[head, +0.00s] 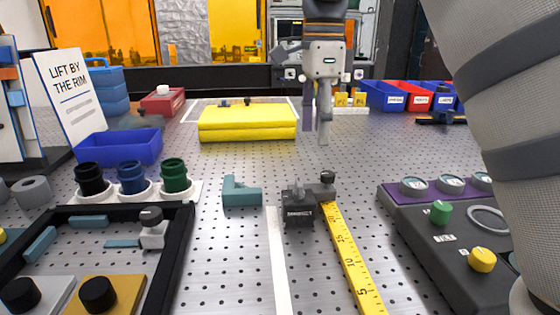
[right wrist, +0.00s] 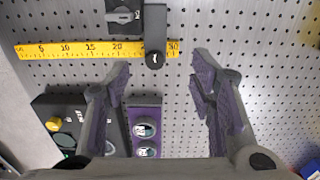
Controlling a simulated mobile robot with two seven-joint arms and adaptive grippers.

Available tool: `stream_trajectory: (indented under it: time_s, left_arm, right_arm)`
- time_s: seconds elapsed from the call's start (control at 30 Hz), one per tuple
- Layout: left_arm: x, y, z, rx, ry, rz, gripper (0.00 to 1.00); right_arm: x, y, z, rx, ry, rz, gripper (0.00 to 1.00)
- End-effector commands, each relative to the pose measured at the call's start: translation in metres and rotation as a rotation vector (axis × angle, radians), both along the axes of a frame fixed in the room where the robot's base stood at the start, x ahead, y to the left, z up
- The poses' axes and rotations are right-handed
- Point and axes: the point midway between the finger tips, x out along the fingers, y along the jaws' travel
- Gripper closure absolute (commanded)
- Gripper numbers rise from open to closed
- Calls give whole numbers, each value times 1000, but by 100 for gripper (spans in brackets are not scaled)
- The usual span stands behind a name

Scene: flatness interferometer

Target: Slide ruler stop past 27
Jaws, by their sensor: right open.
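The yellow ruler (head: 347,255) lies on the perforated table, its low numbers towards me. The black stop (head: 327,183), with a round knob, sits across its far end beside a black labelled block (head: 299,208). In the right wrist view the ruler (right wrist: 75,50) runs across the upper left, and the stop's dark bar (right wrist: 155,28) covers the scale between 20 and 30; the exact reading is hidden. My right gripper (head: 316,130) is above and beyond the stop. In the right wrist view its open, empty fingers (right wrist: 160,75) lie either side of the stop's line, apart from it. My left gripper is not in view.
A dark control box (head: 430,250) with knobs stands right of the ruler. A teal angled block (head: 242,193) lies left of the stop. A yellow block (head: 247,123) and red and blue bins (head: 395,96) are farther back. Bare table lies beyond the stop.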

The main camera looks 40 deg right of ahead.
Motion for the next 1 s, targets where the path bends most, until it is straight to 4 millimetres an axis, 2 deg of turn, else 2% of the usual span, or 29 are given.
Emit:
stream_trajectory:
  time_s: [0.07,0.17,0.4,0.6,0.73,0.93,0.97,1.0]
  left_arm:
    - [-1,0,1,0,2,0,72]
    - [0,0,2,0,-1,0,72]
    - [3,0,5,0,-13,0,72]
    - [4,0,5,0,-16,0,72]
    - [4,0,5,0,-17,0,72]
    - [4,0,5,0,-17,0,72]
    - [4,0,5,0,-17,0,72]
    - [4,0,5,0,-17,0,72]
  right_arm:
    - [-1,0,-2,1,0,-1,50]
    - [-2,0,-16,3,3,-1,50]
    - [-2,0,-77,2,2,-2,50]
    - [-2,0,-112,1,0,0,50]
    - [-2,0,-120,2,-1,0,50]
    - [-2,0,-121,0,-1,0,50]
    - [-1,0,-121,0,-1,0,52]
    - [-1,0,-121,0,-1,0,61]
